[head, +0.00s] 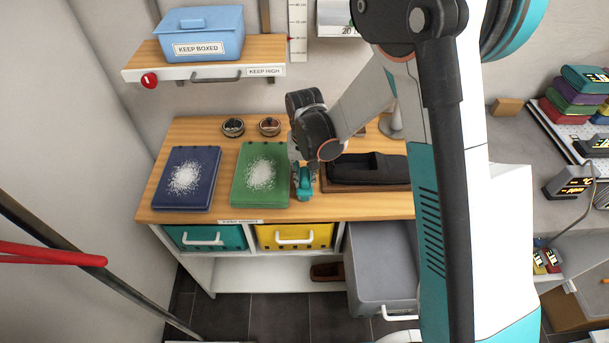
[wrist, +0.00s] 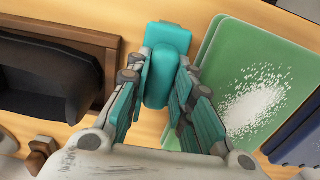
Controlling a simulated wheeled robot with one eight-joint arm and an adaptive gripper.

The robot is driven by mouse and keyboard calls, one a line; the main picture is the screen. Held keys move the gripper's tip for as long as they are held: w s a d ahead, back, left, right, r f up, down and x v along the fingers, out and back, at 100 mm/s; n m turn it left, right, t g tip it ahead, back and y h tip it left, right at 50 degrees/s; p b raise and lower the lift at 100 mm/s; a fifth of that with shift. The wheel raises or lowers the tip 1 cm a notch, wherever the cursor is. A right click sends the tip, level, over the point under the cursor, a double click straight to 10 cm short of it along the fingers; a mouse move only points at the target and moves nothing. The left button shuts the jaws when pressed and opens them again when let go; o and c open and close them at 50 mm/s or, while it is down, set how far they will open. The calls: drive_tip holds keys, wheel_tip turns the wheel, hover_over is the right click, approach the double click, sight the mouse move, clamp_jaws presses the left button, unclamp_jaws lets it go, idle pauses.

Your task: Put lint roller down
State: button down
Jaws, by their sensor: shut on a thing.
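My gripper (head: 303,186) is low over the wooden worktop (head: 225,216), between the green pad and the dark tray. It is shut on a teal lint roller (wrist: 165,45), which sits between the two finger rows in the wrist view (wrist: 160,85). The roller's far end sticks out past the fingertips, over bare wood. I cannot tell whether it touches the worktop. In the head view the roller and fingers blend together.
A green pad (head: 247,194) and a navy pad (head: 197,199), both with white specks, lie left of my gripper. A brown tray (wrist: 103,44) with a black item (head: 367,168) is close on the other side. Two small round pots (head: 233,127) (head: 269,126) stand behind.

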sight(304, 174)
drive_tip(key=c, duration=1.4)
unclamp_jaws()
drive_tip(key=shift+f, duration=0.1)
wheel_tip(304, 174, up, 12)
drive_tip(key=p, duration=0.2)
drive_tip(key=shift+p, duration=0.3)
